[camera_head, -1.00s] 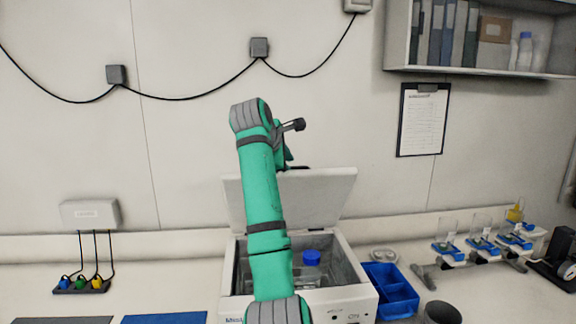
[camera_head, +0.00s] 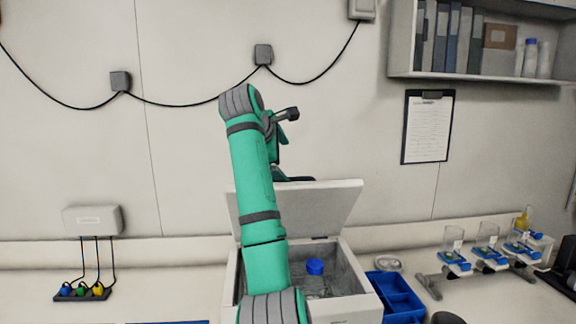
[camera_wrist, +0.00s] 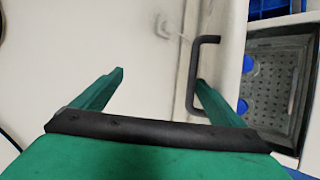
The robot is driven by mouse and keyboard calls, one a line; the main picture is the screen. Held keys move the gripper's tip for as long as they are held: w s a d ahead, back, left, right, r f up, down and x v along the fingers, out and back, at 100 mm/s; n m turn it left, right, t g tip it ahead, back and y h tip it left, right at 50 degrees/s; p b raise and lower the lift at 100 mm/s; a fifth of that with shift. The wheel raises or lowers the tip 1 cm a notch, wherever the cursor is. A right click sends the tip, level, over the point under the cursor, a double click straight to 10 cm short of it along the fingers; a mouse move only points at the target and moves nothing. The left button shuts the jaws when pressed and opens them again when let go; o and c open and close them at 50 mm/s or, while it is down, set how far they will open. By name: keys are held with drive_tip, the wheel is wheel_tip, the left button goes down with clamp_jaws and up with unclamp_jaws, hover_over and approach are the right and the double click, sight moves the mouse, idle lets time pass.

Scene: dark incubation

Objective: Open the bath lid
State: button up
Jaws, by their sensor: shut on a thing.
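The bath lid (camera_head: 320,207) is a pale flat panel raised steeply at the back of the white bath (camera_head: 362,303). The bath's inside shows, with a blue-capped bottle (camera_head: 315,267) in it. In the wrist view the lid (camera_wrist: 150,50) fills the left and middle, with its dark U-shaped handle (camera_wrist: 190,75) at my gripper's right finger. My gripper (camera_wrist: 158,80) is shut on the handle, though its two green fingers look apart there. In the head view my arm covers the bath's left part, and my fingertips are hidden.
A blue divided tray (camera_head: 400,292) stands right of the bath. Beyond it is a rack with flasks (camera_head: 488,250). A wall shelf (camera_head: 480,77) is at upper right, a clipboard (camera_head: 427,127) below it. The counter left of the bath is mostly clear.

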drive_tip(key=shift+o, duration=0.9)
drive_tip(key=shift+t, duration=0.3)
drive_tip(key=r, duration=0.1)
drive_tip(key=a+r, duration=0.1)
drive_tip(key=s+r, duration=0.1)
drive_tip(key=shift+a+r, duration=0.2)
drive_tip(key=shift+r, duration=0.2)
drive_tip(key=shift+s+a+r, duration=0.15)
drive_tip(key=shift+s+r, duration=0.1)
drive_tip(key=shift+r, duration=0.1)
drive_tip(key=c, duration=0.9)
drive_tip(key=shift+s+r, duration=0.15)
drive_tip(key=shift+s, duration=0.05)
drive_tip(key=c, duration=0.7)
drive_tip(key=shift+s+r, duration=0.25)
drive_tip(key=shift+r, duration=0.45)
drive_tip(key=shift+c, duration=0.2)
drive_tip(key=shift+a, duration=0.2)
